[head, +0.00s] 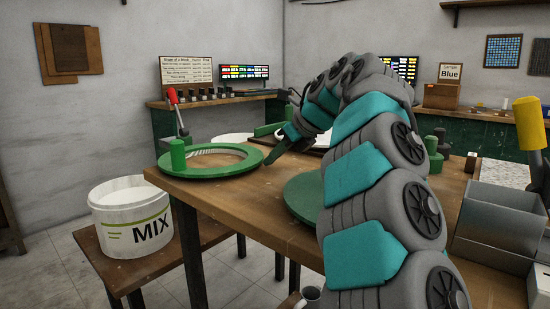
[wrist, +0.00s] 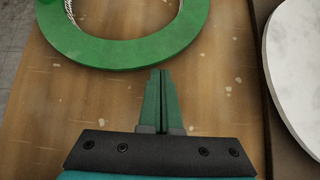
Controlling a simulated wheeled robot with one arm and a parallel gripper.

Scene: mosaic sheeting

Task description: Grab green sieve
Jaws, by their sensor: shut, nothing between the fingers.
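The green sieve (head: 237,167) lies flat on the wooden table's left part in the head view. It is a wide green ring with a pale mesh or opening inside and an upright green knob at its left. In the wrist view, part of its ring (wrist: 134,53) shows at the top left. My gripper (head: 267,163) points down just right of the ring. In the wrist view my gripper (wrist: 160,72) has its green fingers together, empty, just short of the ring's near edge.
A second green disc (head: 303,196) lies on the table (head: 216,193), partly hidden by my arm. A white round slab (wrist: 298,70) is at right in the wrist view. A white MIX bucket (head: 133,218) stands left on a lower bench. A grey metal bin (head: 497,216) is right.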

